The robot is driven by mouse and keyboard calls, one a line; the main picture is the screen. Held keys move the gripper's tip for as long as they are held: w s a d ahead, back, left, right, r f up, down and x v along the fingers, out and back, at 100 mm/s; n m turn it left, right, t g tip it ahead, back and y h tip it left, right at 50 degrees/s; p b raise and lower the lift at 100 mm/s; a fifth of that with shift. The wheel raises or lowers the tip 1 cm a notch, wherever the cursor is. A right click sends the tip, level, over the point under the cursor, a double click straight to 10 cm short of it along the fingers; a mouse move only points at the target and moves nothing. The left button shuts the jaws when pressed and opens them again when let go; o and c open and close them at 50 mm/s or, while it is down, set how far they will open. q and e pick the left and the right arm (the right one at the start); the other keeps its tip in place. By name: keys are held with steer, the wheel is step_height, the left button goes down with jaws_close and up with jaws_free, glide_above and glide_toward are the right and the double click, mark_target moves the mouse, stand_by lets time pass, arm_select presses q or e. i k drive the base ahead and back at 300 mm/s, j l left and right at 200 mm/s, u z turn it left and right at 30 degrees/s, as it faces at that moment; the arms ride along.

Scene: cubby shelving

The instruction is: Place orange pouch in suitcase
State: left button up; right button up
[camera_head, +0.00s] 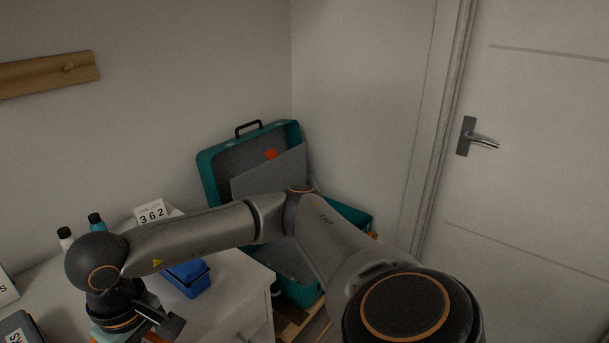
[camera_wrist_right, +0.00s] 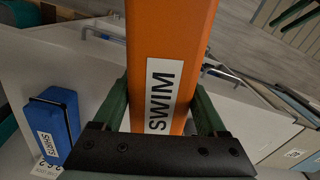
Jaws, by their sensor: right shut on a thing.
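The orange pouch (camera_wrist_right: 170,35), with a white label reading SWIM, fills the middle of the right wrist view. My right gripper (camera_wrist_right: 162,105) is shut on it, with a green finger on each side. In the head view my right arm reaches left across the picture. Its gripper (camera_head: 148,322) is low over the white cabinet, and only a sliver of orange shows at the bottom edge. The teal suitcase (camera_head: 207,168) stands open in the corner, its lid upright against the wall. My arm hides part of its lower half. My left gripper is not in view.
A blue pouch (camera_head: 187,281) lies on the white cabinet top (camera_head: 237,279); its label reads SHIRTS in the wrist view (camera_wrist_right: 55,122). A number card (camera_head: 151,213) and two small bottles (camera_head: 96,222) stand behind it. A closed door (camera_head: 540,150) is at the right.

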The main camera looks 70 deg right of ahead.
mark_target(299, 258)
steer(key=k+l, duration=0.1)
steer(key=l, duration=0.35)
steer(key=k+l, duration=0.1)
steer(key=l, duration=0.35)
steer(key=k+l, duration=0.15)
steer(key=l, duration=0.3)
steer(key=k+l, duration=0.1)
steer(key=l, duration=0.35)
steer(key=k+l, duration=0.1)
steer(key=l, duration=0.35)
